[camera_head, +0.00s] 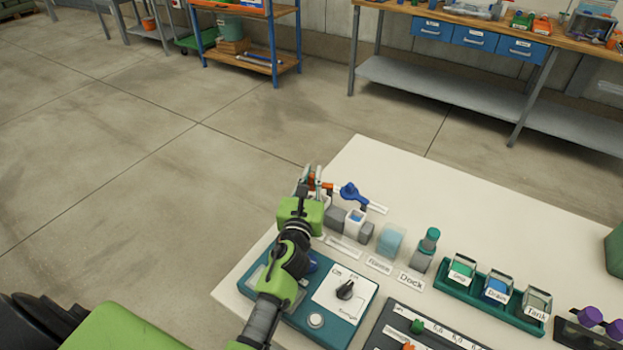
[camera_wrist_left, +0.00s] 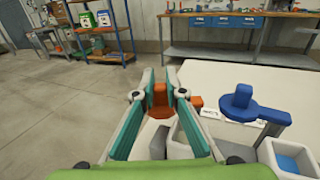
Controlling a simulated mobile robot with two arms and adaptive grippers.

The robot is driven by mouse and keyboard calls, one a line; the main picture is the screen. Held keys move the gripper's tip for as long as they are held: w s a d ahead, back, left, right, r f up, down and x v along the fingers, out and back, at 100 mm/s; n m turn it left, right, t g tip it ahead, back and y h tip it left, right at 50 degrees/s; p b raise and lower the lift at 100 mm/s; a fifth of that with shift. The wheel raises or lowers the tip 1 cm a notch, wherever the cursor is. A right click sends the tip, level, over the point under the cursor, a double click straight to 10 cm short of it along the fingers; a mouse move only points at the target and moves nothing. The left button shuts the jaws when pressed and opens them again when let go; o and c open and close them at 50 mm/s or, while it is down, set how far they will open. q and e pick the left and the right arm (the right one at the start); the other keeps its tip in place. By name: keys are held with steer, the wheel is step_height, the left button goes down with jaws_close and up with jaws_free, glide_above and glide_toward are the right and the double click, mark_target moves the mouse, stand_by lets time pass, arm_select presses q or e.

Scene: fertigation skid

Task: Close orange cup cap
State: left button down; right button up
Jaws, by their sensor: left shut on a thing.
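My left gripper (camera_head: 312,178) is at the far left corner of the pale table. In the left wrist view its teal-padded fingers (camera_wrist_left: 160,84) are shut on the orange cap (camera_wrist_left: 159,97). A smaller orange piece (camera_wrist_left: 197,101) shows just right of the fingers. A grey cup (camera_wrist_left: 180,143) is below and behind the right finger, mostly hidden. I cannot tell whether the cap touches it. In the head view, orange (camera_head: 327,186) shows beside the fingers. My right gripper is in neither view.
A blue cap (camera_head: 350,194) on an arm stands behind an open cup with blue inside (camera_head: 356,216), close right of my gripper. A teal control box (camera_head: 325,325), clear block (camera_head: 391,239), green-capped bottle (camera_head: 427,247) and tray of cups (camera_head: 470,290) stand nearby. The table's back is clear.

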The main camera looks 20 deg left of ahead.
mark_target(312, 175)
arm_select(q)
steer(key=c, duration=2)
jaws_free()
steer(key=shift+c, duration=0.2)
steer(key=shift+r, duration=5)
